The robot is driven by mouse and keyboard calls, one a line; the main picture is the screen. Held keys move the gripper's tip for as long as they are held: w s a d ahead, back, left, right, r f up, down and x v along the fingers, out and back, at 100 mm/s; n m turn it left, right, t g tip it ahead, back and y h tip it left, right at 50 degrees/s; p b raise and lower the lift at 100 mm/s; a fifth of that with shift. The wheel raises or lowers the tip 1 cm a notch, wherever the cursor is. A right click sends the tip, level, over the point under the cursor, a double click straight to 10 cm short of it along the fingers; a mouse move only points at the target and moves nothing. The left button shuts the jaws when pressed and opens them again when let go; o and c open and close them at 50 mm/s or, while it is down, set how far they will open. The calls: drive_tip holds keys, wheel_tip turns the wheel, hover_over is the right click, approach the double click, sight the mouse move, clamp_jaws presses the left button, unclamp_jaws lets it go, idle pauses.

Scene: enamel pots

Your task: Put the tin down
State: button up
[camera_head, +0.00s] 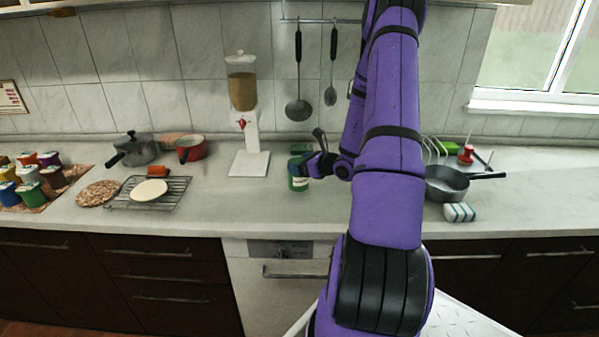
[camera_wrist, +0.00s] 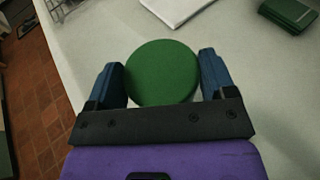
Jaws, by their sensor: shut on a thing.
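In the head view the tin (camera_head: 298,183) is at the counter's middle, beside the end of my purple arm. In the wrist view the tin's round top (camera_wrist: 162,72) sits between the two blue fingers of my gripper (camera_wrist: 160,80). My gripper also shows in the head view (camera_head: 312,166), shut on the tin. The tin looks upright. I cannot tell whether its base touches the counter. My gripper hides part of its side.
A white dispenser (camera_head: 249,160) stands to the left of the tin. A second green item (camera_head: 301,150) is behind the tin. A wire rack (camera_head: 172,190) is at left. Counter in front of the dispenser is clear.

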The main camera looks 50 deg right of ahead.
drive_tip(key=shift+w+d+f, duration=0.15)
drive_tip(key=shift+w+d, duration=0.05)
drive_tip(key=shift+w, duration=0.3)
drive_tip(key=shift+f, duration=1.65)
drive_tip(key=o, duration=1.1)
drive_tip(key=shift+f, duration=0.1)
